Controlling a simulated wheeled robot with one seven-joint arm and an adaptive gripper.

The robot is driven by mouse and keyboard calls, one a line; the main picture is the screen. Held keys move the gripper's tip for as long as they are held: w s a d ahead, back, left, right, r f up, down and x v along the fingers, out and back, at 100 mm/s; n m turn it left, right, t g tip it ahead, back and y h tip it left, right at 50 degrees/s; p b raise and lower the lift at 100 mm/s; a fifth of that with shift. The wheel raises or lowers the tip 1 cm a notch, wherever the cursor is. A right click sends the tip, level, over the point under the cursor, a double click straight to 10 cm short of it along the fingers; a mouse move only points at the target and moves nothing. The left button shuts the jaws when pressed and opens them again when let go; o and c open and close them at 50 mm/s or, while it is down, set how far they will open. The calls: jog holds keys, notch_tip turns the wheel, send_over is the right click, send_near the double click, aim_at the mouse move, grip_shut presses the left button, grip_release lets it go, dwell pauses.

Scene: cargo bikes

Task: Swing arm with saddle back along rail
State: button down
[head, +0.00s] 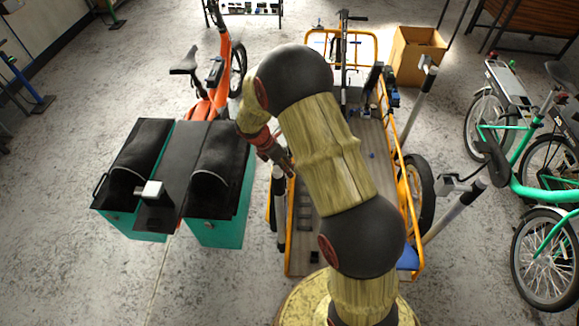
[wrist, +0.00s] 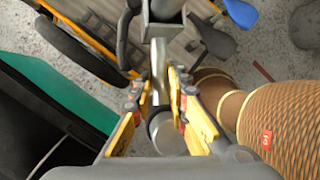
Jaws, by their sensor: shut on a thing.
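My gripper (head: 283,162) is beside the left rail of the orange-framed cargo bike (head: 335,190) in the head view. In the wrist view my gripper (wrist: 160,92) has its yellow fingers on both sides of a grey metal tube (wrist: 159,62) and is shut on it. The tube seems to be part of the arm; it runs into a dark grey bracket (wrist: 164,27). A dark rounded shape (wrist: 214,40) beside the bracket may be the saddle; I cannot tell. In the head view a grey post (head: 278,212) stands below my gripper. My arm hides part of the bike.
A teal double pannier with black lids (head: 215,215) stands close on the left. An orange bike (head: 208,100) is behind it. A cardboard box (head: 415,55) is at the back. Green bikes (head: 520,180) and a grey post (head: 462,207) stand right. Bare floor lies front left.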

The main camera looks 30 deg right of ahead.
jog(key=shift+w+a+n+t+p, duration=0.5)
jog(key=shift+n+t+p, duration=0.3)
jog(key=shift+n, duration=0.8)
jog(key=shift+w+a+n+t+p, duration=0.3)
jog(key=shift+w+n+t+p, duration=0.45)
jog(key=shift+n, duration=0.85)
jog(key=shift+w+a+n+t+p, duration=0.5)
jog(key=shift+n+p, duration=0.45)
jog(key=shift+n, duration=0.65)
jog(key=shift+y, duration=0.3)
jog(key=c, duration=1.8)
grip_release()
jog(key=shift+o, duration=0.3)
jog(key=v, duration=1.2)
jog(key=shift+s, duration=0.1)
